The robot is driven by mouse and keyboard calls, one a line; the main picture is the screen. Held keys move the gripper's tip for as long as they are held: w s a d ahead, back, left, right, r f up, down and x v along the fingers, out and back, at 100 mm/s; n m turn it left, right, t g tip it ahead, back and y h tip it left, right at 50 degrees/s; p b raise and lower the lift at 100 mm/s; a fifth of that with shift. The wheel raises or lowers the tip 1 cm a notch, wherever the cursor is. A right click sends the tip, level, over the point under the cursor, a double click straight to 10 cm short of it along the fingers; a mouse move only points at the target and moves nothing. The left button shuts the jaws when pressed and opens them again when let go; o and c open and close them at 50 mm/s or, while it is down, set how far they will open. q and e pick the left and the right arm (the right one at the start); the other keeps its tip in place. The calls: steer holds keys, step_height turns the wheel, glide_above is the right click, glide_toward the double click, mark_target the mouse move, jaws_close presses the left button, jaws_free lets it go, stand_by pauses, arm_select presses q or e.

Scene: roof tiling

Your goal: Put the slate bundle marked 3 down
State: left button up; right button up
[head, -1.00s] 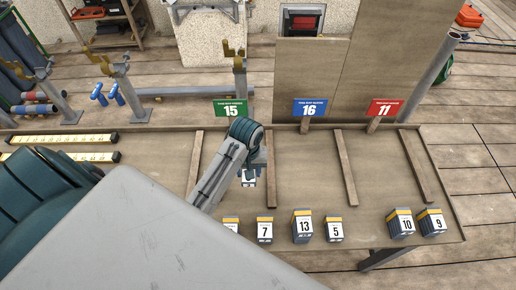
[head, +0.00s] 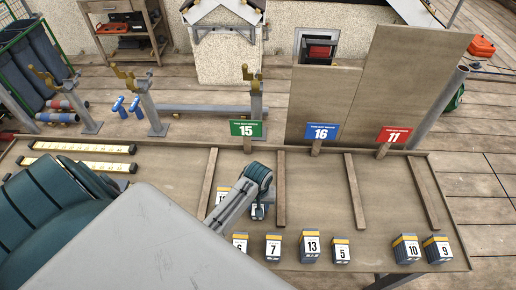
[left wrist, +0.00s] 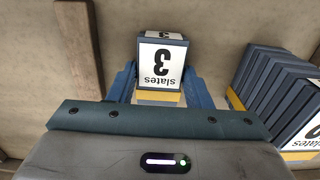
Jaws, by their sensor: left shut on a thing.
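The slate bundle marked 3 (left wrist: 162,62) is a small dark blue block with a white label and a yellow band. In the left wrist view it sits between the two blue fingers of my left gripper (left wrist: 162,85), which is shut on it. In the head view my left gripper (head: 259,211) is over the table, between two wooden strips and below the green sign 15 (head: 247,128). I cannot tell whether the bundle touches the table. My right gripper is not in view.
Another slate bundle (head: 222,196) stands just left of the gripper, partly behind my arm; a bundle also shows at right in the left wrist view (left wrist: 280,95). Bundles 7 (head: 273,247), 13 (head: 310,246) and others line the near edge. The bays under signs 16 and 11 are clear.

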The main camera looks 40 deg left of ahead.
arm_select(q)
steer(key=o, duration=0.7)
steer(key=shift+f, duration=0.1)
steer(key=shift+c, duration=0.2)
steer(key=o, duration=0.4)
steer(key=shift+r, duration=0.35)
step_height(320, 180, up, 12)
steer(key=b, duration=0.2)
steer(key=shift+f+b, duration=0.2)
steer(key=shift+b, duration=0.2)
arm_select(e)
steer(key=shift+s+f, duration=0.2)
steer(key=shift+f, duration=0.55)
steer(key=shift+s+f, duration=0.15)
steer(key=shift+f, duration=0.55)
